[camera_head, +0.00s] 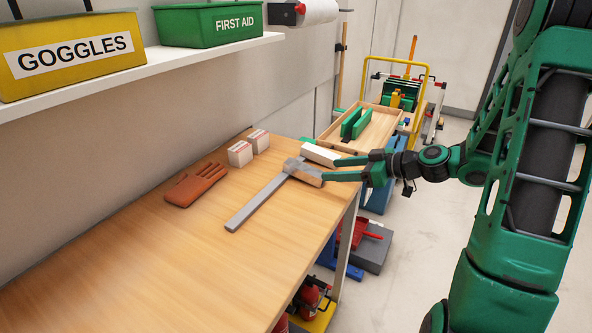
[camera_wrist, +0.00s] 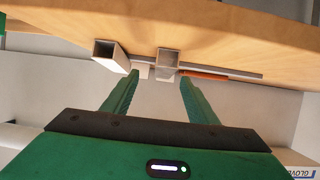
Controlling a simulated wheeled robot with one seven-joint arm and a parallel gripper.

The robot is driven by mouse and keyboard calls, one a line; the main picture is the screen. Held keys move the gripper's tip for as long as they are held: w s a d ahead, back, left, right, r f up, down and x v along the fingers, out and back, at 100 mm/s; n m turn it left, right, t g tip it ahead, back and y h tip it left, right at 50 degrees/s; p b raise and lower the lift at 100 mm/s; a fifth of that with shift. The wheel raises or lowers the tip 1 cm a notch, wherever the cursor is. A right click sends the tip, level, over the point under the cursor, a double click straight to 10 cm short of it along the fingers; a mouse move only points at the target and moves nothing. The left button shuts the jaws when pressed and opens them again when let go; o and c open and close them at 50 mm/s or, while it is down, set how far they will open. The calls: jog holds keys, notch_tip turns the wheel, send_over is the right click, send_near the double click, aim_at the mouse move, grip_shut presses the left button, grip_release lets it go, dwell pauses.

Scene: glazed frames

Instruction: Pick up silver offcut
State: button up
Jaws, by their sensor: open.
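A short hollow square tube, seemingly the silver offcut, lies on the bench with its open end facing my gripper (camera_head: 331,168). In the wrist view this grey tube (camera_wrist: 167,57) appears between the finger lines, beyond the fingertips (camera_wrist: 160,80). In the head view, the tube (camera_head: 308,179) is just left of the fingertips, partly hidden by the lower finger. My gripper is open and empty, pointing left across the bench edge. A paler tube (camera_head: 320,155) lies just behind it and shows at left in the wrist view (camera_wrist: 109,54).
A long grey bar (camera_head: 257,205) lies against or beside the grey tube; contact is unclear. A brown glove (camera_head: 195,185) and two small white boxes (camera_head: 240,153) lie farther left. The bench (camera_head: 140,265) is clear toward the front. A shelf (camera_head: 150,65) overhangs the back.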

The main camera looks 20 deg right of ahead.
aim_at(312, 170)
jog(key=x, duration=0.6)
jog(key=shift+s+a+r, duration=0.2)
jog(key=shift+s+a, duration=0.05)
jog(key=shift+a, duration=0.15)
jog(key=x, duration=0.5)
jog(key=shift+c, duration=0.7)
jog(key=shift+r, duration=0.1)
jog(key=c, duration=1.1)
